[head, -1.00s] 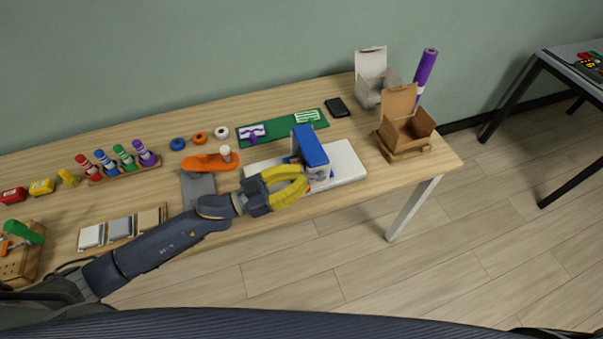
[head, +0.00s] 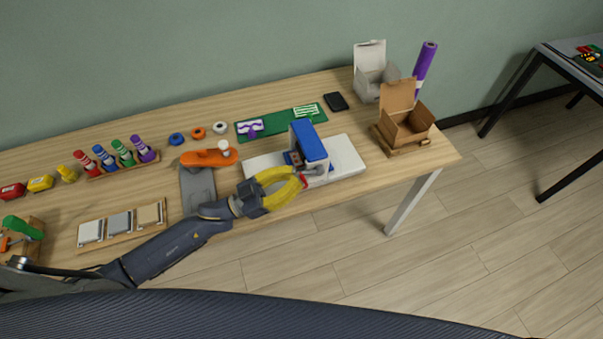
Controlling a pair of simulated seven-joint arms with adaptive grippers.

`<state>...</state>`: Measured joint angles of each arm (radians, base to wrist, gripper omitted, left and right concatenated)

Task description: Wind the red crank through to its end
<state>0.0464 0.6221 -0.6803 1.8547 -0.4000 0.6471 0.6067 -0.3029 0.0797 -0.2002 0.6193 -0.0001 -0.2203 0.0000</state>
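A blue-topped device (head: 312,143) with a grey body stands on a white base board (head: 346,158) near the table's front edge. The red crank shows only as a small red grip (head: 303,181) with a grey arm at the device's lower front. My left gripper (head: 302,178), with yellow fingers, reaches in from the left. Its fingertips come together on the red grip and hide part of it. My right gripper is not in view.
An orange tool (head: 208,158) with a white knob lies left of the board, by a grey plate (head: 197,190). A green mat (head: 283,123) lies behind. An open cardboard box (head: 405,128) stands to the right.

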